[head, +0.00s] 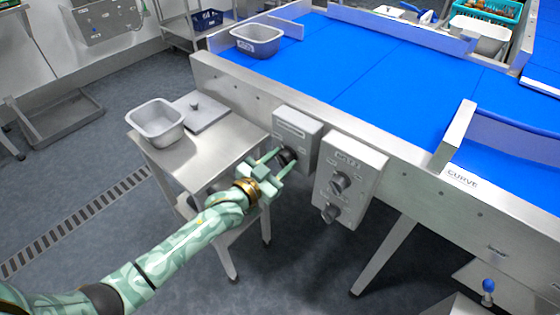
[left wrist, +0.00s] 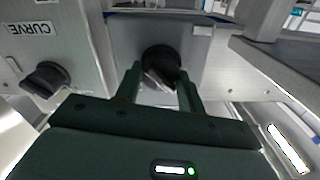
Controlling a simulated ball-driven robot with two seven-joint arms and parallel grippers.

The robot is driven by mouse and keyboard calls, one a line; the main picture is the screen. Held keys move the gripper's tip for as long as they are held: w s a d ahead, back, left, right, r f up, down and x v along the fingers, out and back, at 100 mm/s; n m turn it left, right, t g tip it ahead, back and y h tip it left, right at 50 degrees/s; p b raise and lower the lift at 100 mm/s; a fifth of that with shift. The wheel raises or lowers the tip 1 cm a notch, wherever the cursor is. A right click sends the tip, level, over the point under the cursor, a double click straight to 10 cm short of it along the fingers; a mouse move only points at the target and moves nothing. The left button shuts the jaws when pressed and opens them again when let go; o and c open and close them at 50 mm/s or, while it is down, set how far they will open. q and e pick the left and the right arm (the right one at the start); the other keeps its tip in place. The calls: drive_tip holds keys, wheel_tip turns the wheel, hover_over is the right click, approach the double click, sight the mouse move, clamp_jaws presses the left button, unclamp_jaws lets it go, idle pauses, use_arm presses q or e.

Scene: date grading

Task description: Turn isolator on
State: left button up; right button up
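The isolator is a small grey box (head: 297,132) on the conveyor's side frame, with a pale label and a round black knob (head: 288,156). In the left wrist view the black knob (left wrist: 161,62) is straight ahead, with a pale streak on its lower part. My left gripper (head: 275,161) is in front of this box, its two fingers apart. In the left wrist view the left gripper (left wrist: 160,78) has a finger on each side of the knob, close to it; whether they touch it is unclear. The knob's setting cannot be read. My right gripper is not in view.
A larger control box (head: 348,178) with two dark knobs is just right of the isolator. A steel side table (head: 210,155) with a grey tub (head: 156,122) stands to the left. The blue conveyor belt (head: 370,72) lies above and behind.

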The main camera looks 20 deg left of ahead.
use_arm(q)
drive_tip(key=shift+m, duration=0.4)
drive_tip(key=shift+m+p, duration=0.7)
drive_tip(key=shift+m, duration=0.3)
drive_tip(key=shift+m+p, duration=0.3)
drive_tip(key=shift+m, duration=0.6)
drive_tip(key=m, duration=0.4)
drive_tip(key=shift+s+d+f+p, duration=0.1)
drive_tip(key=shift+f+p, duration=0.05)
drive_tip(key=shift+p, duration=0.2)
drive_tip(key=m, duration=0.5)
drive_tip(key=shift+f, duration=0.15)
drive_tip(key=m+b, duration=0.1)
drive_tip(key=m, duration=0.3)
drive_tip(key=shift+f, duration=0.1)
drive_tip(key=shift+m, duration=0.3)
drive_tip(key=o, duration=1)
